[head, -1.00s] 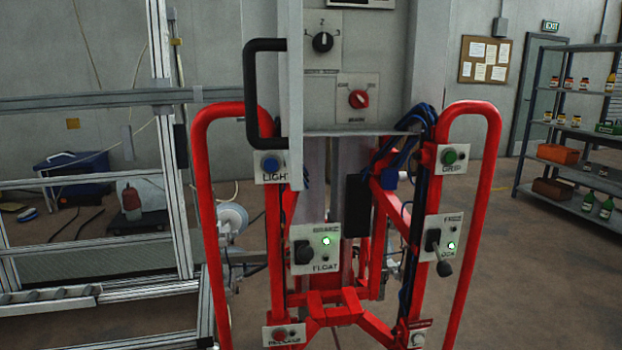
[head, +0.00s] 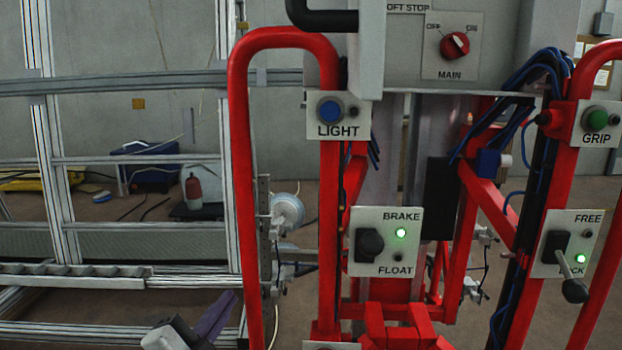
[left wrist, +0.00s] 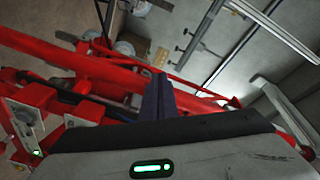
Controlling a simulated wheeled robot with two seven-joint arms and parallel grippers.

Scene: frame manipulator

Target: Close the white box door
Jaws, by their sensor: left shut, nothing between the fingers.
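The white box (head: 520,45) is at the top of the head view, with a red MAIN switch (head: 455,46) on its panel. Its door (head: 371,50) shows nearly edge-on at the box's left side, standing open towards me. The black door handle (head: 325,20) sticks out to the left of the door and is cut off by the top edge. My left gripper (head: 226,300) is low at the bottom left, shut and empty, well below and left of the handle. Its closed dark fingers also show in the left wrist view (left wrist: 158,95). My right gripper is not in view.
The red tube frame (head: 238,160) stands between my left gripper and the box's underside. It carries a LIGHT button (head: 330,110), a BRAKE/FLOAT panel (head: 384,243) and a lock lever (head: 573,288). An aluminium frame (head: 60,200) stands at left.

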